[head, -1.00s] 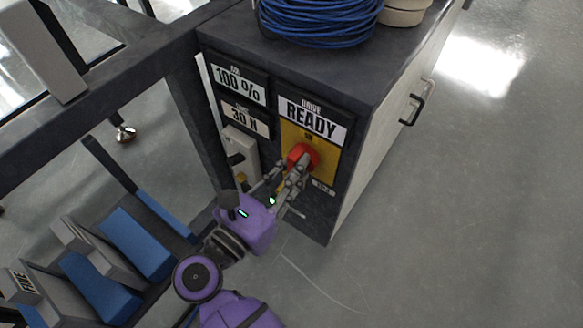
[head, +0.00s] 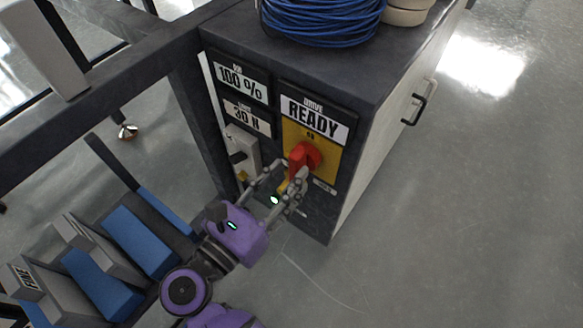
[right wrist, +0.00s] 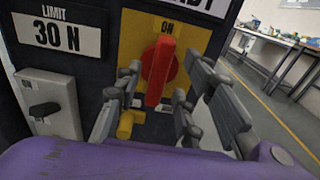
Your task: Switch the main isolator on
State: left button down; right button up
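The main isolator has a red rotary handle (head: 303,157) on a yellow plate (head: 325,163), on the dark front of the cabinet. In the right wrist view the red handle (right wrist: 158,72) stands upright below the word ON. My right gripper (head: 284,180) is in front of the handle, with its fingers spread apart. In the right wrist view its fingers (right wrist: 158,95) lie on either side of the handle's lower part, with gaps showing; it looks open. A drive display (head: 314,119) above reads READY. My left gripper is not in view.
A grey box with a black lever (head: 241,155) is left of the isolator, below displays reading 100 % and 30 N (head: 246,119). A small yellow part (right wrist: 130,122) sits below the handle. Blue cable (head: 325,22) lies on the cabinet. Floor on the right is clear.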

jog(key=v, duration=0.9)
